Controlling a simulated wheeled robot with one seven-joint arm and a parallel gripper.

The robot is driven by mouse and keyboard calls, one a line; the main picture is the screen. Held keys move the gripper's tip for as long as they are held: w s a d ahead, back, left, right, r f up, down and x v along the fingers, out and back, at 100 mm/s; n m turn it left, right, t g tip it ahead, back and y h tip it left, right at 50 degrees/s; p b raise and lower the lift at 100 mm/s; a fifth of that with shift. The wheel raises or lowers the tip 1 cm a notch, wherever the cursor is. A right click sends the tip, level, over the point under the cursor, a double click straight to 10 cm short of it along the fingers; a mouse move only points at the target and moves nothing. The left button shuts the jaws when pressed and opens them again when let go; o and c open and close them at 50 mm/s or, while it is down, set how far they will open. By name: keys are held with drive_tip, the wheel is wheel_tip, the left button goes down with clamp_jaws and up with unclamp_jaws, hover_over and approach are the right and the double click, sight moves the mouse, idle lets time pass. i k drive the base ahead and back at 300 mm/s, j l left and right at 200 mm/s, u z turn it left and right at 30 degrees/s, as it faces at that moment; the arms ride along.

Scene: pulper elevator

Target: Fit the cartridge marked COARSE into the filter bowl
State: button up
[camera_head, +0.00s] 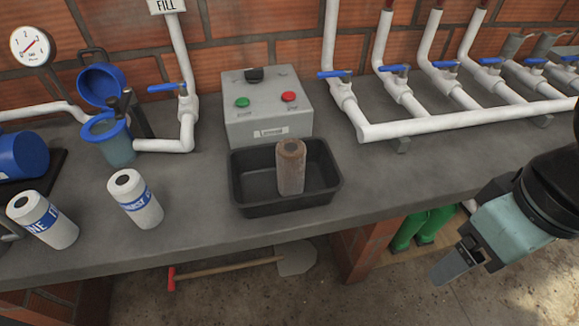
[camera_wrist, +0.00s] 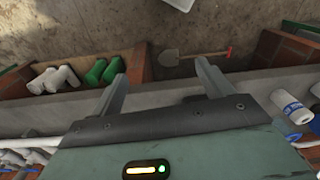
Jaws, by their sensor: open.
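Two white cartridges with blue bands stand on the bench at the left in the head view. The right one, the COARSE cartridge (camera_head: 135,199), has a partly turned label whose visible letters fit COARSE. The left one, the FINE cartridge (camera_head: 42,220), shows letters ending in NE. The filter bowl (camera_head: 118,151) is bluish and see-through with a blue rim; its blue lid (camera_head: 101,86) is swung up. The bowl's inside is unclear. My gripper (camera_head: 456,268) is open and empty at the right, beyond the bench's front edge, far from the cartridges. It also shows in the wrist view (camera_wrist: 162,75).
A black tray (camera_head: 256,209) holds a brown, used-looking cartridge (camera_head: 291,167). Behind it is a grey control box (camera_head: 267,110). White pipes (camera_head: 455,126) with blue valves line the back right. Green boots (camera_head: 422,229) and a shovel (camera_head: 230,270) are below the bench.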

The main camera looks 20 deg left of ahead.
sight(119, 128)
drive_tip(key=u, duration=1.95)
drive_tip(key=i+j+z, duration=0.3)
drive_tip(key=i+j, duration=0.15)
